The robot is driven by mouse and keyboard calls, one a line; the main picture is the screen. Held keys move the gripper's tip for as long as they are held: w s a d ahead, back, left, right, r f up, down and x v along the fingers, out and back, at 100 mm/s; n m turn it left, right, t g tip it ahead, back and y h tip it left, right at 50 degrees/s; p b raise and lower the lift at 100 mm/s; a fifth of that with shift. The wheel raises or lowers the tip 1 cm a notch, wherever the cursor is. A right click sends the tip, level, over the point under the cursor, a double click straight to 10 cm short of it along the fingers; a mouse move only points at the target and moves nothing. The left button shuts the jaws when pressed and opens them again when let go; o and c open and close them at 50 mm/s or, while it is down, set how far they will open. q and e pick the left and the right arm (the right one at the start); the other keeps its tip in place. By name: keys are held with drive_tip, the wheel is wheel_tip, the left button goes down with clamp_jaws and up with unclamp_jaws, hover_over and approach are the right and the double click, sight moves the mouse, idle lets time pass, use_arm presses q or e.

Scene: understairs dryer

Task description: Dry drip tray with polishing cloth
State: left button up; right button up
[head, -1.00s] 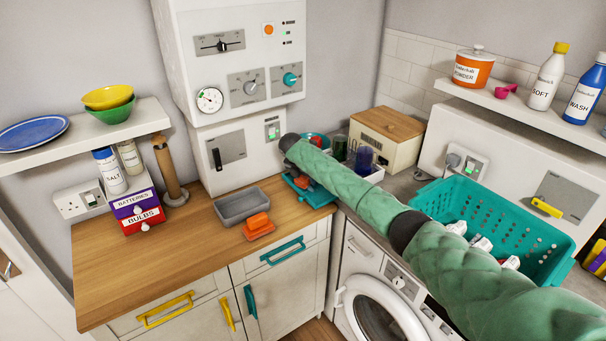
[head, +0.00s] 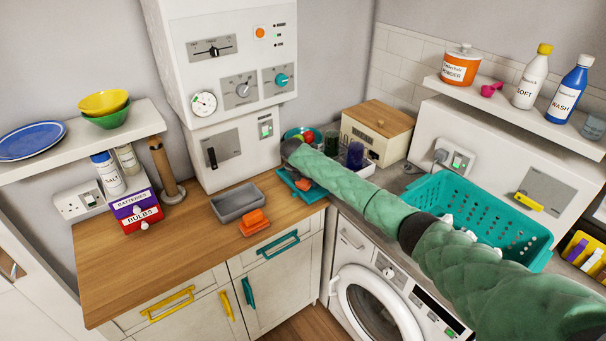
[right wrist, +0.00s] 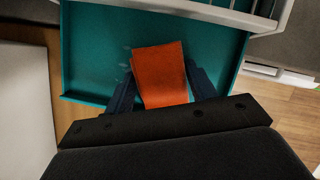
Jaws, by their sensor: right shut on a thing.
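The teal drip tray (head: 292,186) sits on the wooden counter beside the white machine, partly behind my right arm. In the right wrist view the teal tray (right wrist: 90,75) fills the upper middle, with small pale droplets on its floor left of the gripper. My right gripper (right wrist: 160,78) is shut on the folded orange polishing cloth (right wrist: 160,70), its dark fingers on either side. The cloth is over the tray floor; I cannot tell whether it touches. In the head view my forearm hides most of this gripper. My left gripper is not in view.
A grey basin (head: 238,203) and a second orange item (head: 255,222) are left of the tray. Bowl, jars and a wooden-lidded box (head: 377,130) stand behind my arm. A teal basket (head: 490,215) is at right. The counter's left front is clear.

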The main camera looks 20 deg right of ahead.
drive_tip(key=shift+s+d+p, duration=0.2)
drive_tip(key=shift+s+p, duration=0.25)
drive_tip(key=shift+s, duration=0.1)
drive_tip(key=shift+r+p, duration=0.95)
drive_tip(key=shift+r, duration=2.05)
drive_tip(key=shift+r, duration=1.45)
drive_tip(key=shift+f, duration=0.1)
